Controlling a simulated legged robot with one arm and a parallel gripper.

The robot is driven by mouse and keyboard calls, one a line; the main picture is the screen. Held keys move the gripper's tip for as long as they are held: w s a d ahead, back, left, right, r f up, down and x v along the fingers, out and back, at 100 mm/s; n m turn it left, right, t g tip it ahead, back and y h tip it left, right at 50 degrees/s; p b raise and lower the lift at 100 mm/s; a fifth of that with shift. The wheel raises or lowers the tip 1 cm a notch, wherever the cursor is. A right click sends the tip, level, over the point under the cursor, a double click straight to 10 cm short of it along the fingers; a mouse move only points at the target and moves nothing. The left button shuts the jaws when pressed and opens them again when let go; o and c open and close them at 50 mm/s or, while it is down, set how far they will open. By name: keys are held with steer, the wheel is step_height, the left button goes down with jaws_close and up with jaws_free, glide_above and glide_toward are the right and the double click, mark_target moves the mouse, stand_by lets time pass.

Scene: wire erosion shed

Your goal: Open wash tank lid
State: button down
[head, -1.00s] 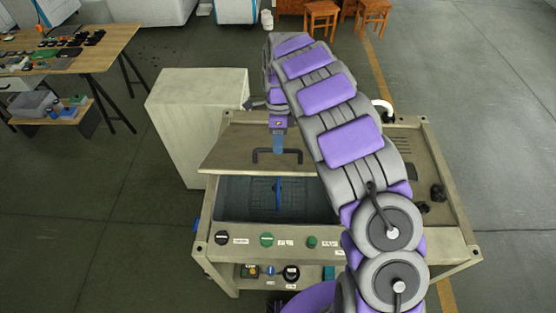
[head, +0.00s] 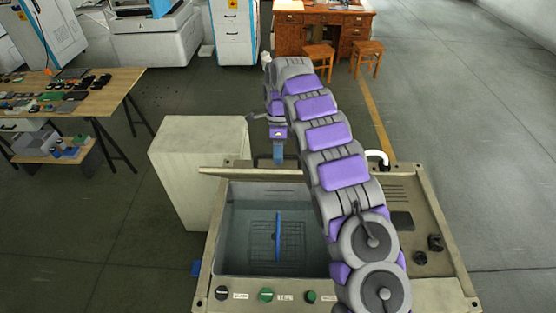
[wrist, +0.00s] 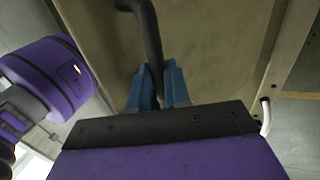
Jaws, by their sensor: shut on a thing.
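The wash tank (head: 440,235) is a beige bench with an open basin (head: 245,240) at its left, a grid on the basin floor and a blue upright piece (head: 278,237) inside. My gripper (head: 278,155) is above the lid's edge, with blue fingers. In the wrist view, the fingers (wrist: 158,90) are shut around the dark handle (wrist: 148,35) on the beige lid face (wrist: 215,50). The lid's lower part is partly hidden by my arm.
Knobs (head: 266,294) line the front edge. A white curved pipe (head: 380,157) and dark small parts (head: 435,243) are at the right. A workbench (head: 75,85) stands far left. Floor at right is clear.

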steer(key=shift+w+d+p, duration=0.1)
steer(key=shift+w+p, duration=0.4)
steer(key=shift+w, duration=0.35)
steer(key=c, duration=1.5)
jaws_free()
steer(key=o, duration=0.3)
steer(key=shift+w+f, duration=0.1)
steer(key=shift+w, duration=0.35)
steer(key=shift+o, duration=0.5)
steer(key=shift+s, duration=0.1)
